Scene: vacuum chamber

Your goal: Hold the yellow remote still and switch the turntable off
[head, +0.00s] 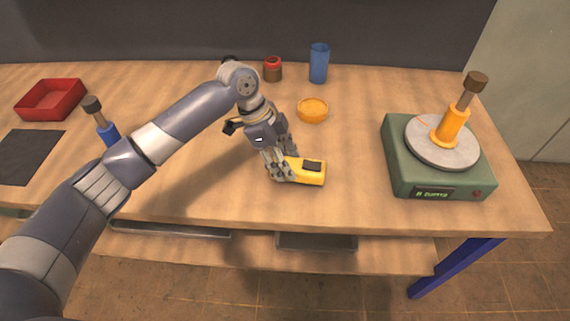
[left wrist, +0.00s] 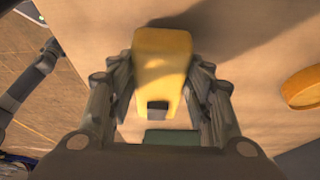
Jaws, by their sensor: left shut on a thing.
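The yellow remote (head: 315,172) lies on the bench, a dark patch on its top. My left gripper (head: 283,168) is shut on its left end. In the left wrist view the remote (left wrist: 162,62) sits between both fingers. The turntable (head: 400,170) at the right is a green box with a grey round platter (head: 425,148), a small lit display (head: 433,193) and a red knob or button (head: 477,194) at its front. The display's text is too small to read surely. Part of my right arm shows at the left wrist view's left edge; its gripper (left wrist: 48,52) is unclear.
An orange, brown-topped piece (head: 453,127) stands on the platter. Behind the remote are an orange dish (head: 312,110), a blue cup (head: 319,63) and a red-brown jar (head: 272,69). A red tray (head: 51,99), dark mat (head: 28,156) and blue-handled tool (head: 105,130) are left. Bench between remote and turntable is clear.

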